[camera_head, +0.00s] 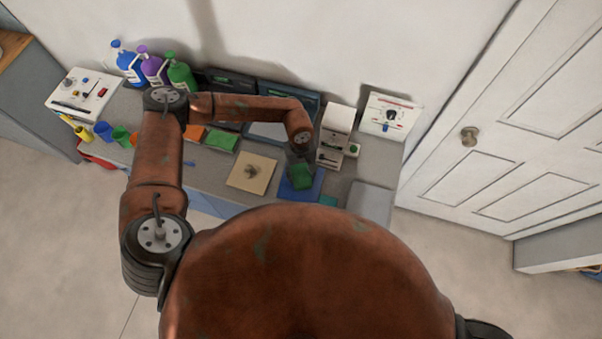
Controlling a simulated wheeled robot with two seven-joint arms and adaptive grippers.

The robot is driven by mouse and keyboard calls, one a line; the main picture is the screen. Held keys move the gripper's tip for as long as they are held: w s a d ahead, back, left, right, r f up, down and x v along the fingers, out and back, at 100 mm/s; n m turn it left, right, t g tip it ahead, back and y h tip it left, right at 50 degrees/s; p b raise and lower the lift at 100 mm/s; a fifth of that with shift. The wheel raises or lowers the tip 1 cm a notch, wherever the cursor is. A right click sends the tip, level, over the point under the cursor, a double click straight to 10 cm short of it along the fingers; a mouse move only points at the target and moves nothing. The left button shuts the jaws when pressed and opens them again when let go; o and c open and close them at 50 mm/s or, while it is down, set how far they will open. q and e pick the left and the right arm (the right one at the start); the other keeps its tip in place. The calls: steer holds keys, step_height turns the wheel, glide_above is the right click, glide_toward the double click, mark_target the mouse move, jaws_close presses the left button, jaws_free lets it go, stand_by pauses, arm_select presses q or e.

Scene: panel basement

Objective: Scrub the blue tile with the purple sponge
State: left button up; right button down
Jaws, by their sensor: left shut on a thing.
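The blue tile (287,194) lies on the grey bench, right of a beige tile. My left gripper (300,162) is above the blue tile, pointing down, shut on a green block (302,178) that looks like a sponge. The block is over the tile; I cannot tell whether it touches it. The fingers are small and dark, partly hidden by the wrist. I see no purple sponge; the purple thing in view is a bottle (152,67). My right gripper is out of view.
A beige tile (240,180) with a dark smudge lies left of the blue one. Green (222,141) and orange (194,133) blocks lie farther left, with coloured cups (103,130) beyond. White boxes (336,120) stand close right of my gripper. A grey panel (371,200) lies at right.

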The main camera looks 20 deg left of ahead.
mark_target(302, 177)
arm_select(q)
steer(key=shift+f, duration=0.2)
steer(key=shift+d+b, duration=0.35)
steer(key=shift+d, duration=0.1)
steer(key=shift+d+r+b, duration=0.1)
steer(key=shift+d+b, duration=0.6)
steer(key=shift+d, duration=0.85)
steer(key=shift+b, duration=0.45)
steer(key=shift+s+a+f+b, duration=0.1)
steer(key=shift+a+f+b, duration=0.1)
steer(key=shift+a, duration=0.9)
steer(key=shift+a+f+b, duration=0.15)
steer(key=shift+a+f, duration=0.05)
steer(key=shift+a, duration=0.85)
steer(key=shift+d+r+p, duration=0.15)
steer(key=shift+r+p, duration=1.25)
steer(key=shift+r, duration=1.8)
